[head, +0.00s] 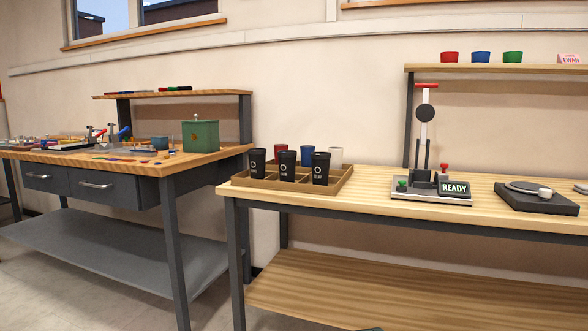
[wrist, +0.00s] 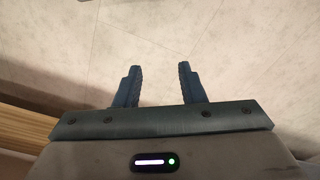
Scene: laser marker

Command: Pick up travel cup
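Three black lidded travel cups stand upright in the front row of a divided wooden tray (head: 246,184): the left cup (head: 258,164), the middle cup (head: 287,168) and the right cup (head: 320,170). Each has a light round mark and small lettering that I cannot read for certain. Red, blue and white cups stand behind them, partly hidden. My gripper (wrist: 160,67) shows only in the wrist view. Its two fingers are apart with nothing between them, over bare floor. No cup shows in the wrist view.
The tray sits at the left end of a wooden bench (head: 400,206). A press-like device (head: 425,150) with a "READY" display (head: 454,188) and a dark flat device (head: 536,197) stand to the right. A second workbench (head: 120,166) holds a green box (head: 200,137). A shelf (head: 500,69) holds coloured cups.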

